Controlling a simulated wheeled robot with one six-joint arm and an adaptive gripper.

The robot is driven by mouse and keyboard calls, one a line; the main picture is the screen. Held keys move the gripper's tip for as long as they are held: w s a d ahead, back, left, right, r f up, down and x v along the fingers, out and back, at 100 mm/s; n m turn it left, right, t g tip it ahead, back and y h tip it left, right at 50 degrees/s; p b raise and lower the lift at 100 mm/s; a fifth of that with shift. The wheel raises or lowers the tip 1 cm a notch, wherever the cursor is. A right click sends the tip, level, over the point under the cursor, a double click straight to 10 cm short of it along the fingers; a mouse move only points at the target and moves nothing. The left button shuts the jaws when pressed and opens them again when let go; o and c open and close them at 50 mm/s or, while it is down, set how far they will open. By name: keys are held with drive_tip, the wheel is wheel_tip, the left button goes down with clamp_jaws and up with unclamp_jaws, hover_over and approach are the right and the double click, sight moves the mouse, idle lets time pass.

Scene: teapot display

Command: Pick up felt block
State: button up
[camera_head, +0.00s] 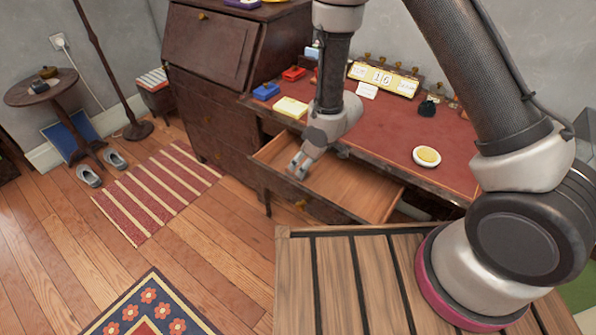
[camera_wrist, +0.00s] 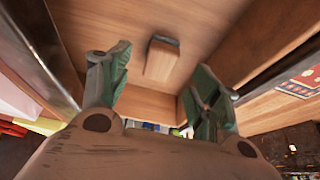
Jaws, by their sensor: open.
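The felt block (camera_wrist: 162,61) looks like a small wooden block with a thin grey-green layer along one edge. It lies on the wooden bottom of the open drawer (camera_head: 350,187), which also fills much of the wrist view (camera_wrist: 215,25). My gripper (camera_head: 297,169) is over the left part of the drawer, pointing down. In the wrist view its two green-padded fingers (camera_wrist: 160,75) are spread wide, and the block shows between and beyond their tips, apart from both. I cannot make out the block in the head view.
The drawer's metal-looking side edges flank my gripper. Above it is the red desktop (camera_head: 390,132) with a yellow pad (camera_head: 291,107), a blue item (camera_head: 266,91), a red item (camera_head: 293,73), a calendar (camera_head: 383,79) and a white dish (camera_head: 427,163). The drawer's right part looks empty.

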sight(297, 168)
drive_tip(key=x, duration=0.5)
drive_tip(key=shift+w+a, duration=0.15)
drive_tip(key=shift+a, duration=0.25)
drive_tip(key=c, duration=1.2)
wheel_tip(297, 168, up, 10)
drive_tip(key=shift+f, duration=0.1)
